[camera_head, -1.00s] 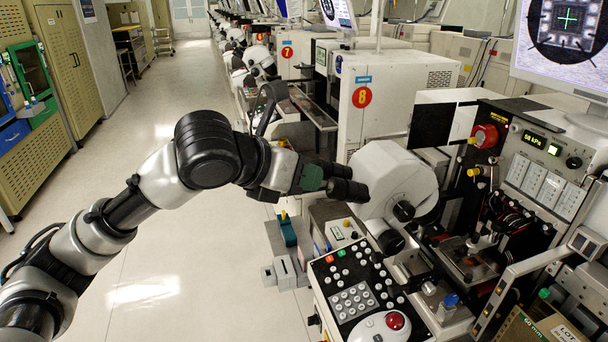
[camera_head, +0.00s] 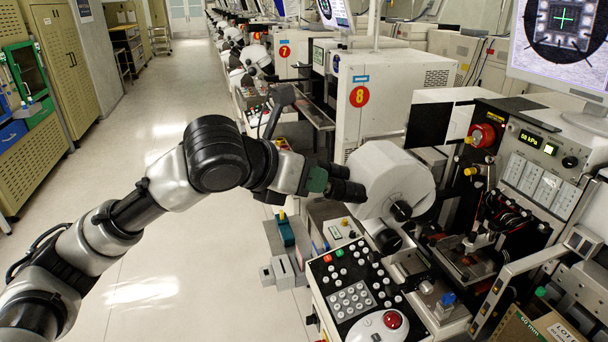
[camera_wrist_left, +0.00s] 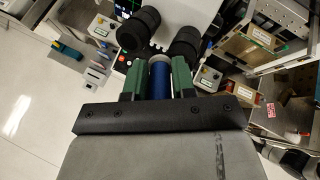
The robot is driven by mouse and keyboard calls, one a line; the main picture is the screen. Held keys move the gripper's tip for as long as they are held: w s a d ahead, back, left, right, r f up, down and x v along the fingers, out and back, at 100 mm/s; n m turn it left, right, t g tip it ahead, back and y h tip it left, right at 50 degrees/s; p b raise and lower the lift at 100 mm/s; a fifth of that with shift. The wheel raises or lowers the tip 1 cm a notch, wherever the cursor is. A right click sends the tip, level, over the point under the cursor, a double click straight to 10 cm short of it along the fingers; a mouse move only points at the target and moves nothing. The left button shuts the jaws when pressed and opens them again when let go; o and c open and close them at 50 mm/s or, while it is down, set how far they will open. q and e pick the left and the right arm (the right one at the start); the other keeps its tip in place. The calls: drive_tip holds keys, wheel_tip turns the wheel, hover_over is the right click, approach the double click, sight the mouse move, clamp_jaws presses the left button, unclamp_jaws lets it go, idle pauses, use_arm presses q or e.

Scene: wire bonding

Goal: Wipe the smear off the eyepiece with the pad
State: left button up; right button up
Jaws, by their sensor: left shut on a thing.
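Two black eyepieces stick out of the white microscope head (camera_head: 392,182); the near eyepiece (camera_head: 347,191) shows in the head view. In the left wrist view the eyepieces are one at upper left (camera_wrist_left: 138,28) and one nearer the middle (camera_wrist_left: 185,42). My left gripper (camera_head: 318,180), with green fingers, is just left of the eyepieces in the head view. In the left wrist view it is shut on the pad (camera_wrist_left: 160,78), a blue cylinder with a paler far end. Whether the pad touches an eyepiece I cannot tell. No smear can be made out. My right gripper is out of view.
Below the eyepieces is a control panel with a keypad (camera_head: 351,300) and a red-buttoned trackball unit (camera_head: 382,326). A teal tool (camera_head: 286,230) lies left of the panel. The machine's bonding stage (camera_head: 468,255) is at right. The floor aisle at left is clear.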

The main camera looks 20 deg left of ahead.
sight(333, 194)
use_arm(q)
drive_tip(key=shift+s+d+p, duration=0.4)
drive_tip(key=shift+s+d, duration=0.2)
drive_tip(key=shift+s, duration=0.25)
drive_tip(key=shift+s+d+p, duration=0.35)
drive_tip(key=shift+s+d, duration=0.2)
drive_tip(key=shift+s, duration=0.25)
drive_tip(key=shift+p, duration=0.35)
drive_tip(key=w+a+p, duration=0.1)
drive_tip(key=w+a, duration=0.1)
drive_tip(key=w, duration=0.1)
drive_tip(key=shift+w+a+p, duration=0.1)
drive_tip(key=shift+w+p, duration=0.15)
drive_tip(key=shift+p, duration=0.15)
